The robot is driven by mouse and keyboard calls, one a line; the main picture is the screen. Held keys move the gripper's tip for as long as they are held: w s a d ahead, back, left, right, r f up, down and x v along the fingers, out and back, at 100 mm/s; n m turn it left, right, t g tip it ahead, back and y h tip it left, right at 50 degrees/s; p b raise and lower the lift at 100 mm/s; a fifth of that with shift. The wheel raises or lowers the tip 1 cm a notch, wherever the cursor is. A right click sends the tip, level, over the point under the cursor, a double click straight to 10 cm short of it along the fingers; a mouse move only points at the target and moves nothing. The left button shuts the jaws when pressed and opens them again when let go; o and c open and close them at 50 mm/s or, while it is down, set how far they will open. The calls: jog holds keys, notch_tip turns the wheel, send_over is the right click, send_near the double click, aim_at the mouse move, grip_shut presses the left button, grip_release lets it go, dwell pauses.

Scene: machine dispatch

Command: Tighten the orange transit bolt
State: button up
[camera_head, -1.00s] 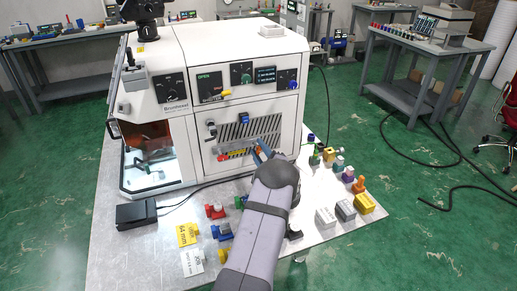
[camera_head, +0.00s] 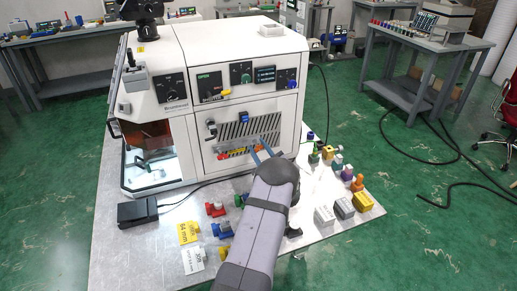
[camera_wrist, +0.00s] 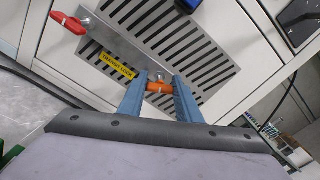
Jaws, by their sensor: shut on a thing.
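The orange transit bolt (camera_wrist: 158,87) sits on a grey bracket on the machine's slotted front panel, beside a yellow "TRANSIT LOCK" label (camera_wrist: 112,66). My gripper (camera_wrist: 160,84) has its two blue fingers on either side of the bolt's orange wing head, shut on it. In the head view my gripper (camera_head: 261,152) reaches the lower right of the machine (camera_head: 230,90); the bolt is too small there to tell apart clearly from the fingers. A red wing handle (camera_wrist: 69,22) sits at the other end of the bracket.
A blue knob (camera_wrist: 188,4) is on the panel above the vent slots. The table (camera_head: 290,262) in front holds several coloured fittings, grey and yellow blocks (camera_head: 363,202), tags (camera_head: 189,233) and a black pedal box (camera_head: 137,212). My arm passes over the table's middle.

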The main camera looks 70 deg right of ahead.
jog(key=shift+s+a+f, duration=0.1)
jog(key=shift+s+f, duration=0.05)
jog(key=shift+f, duration=0.3)
jog(key=o, duration=1)
jog(key=shift+o, duration=0.2)
jog(key=shift+r, duration=0.3)
jog(key=b+v, duration=0.2)
jog(key=v, duration=0.5)
jog(key=shift+s+a, duration=0.15)
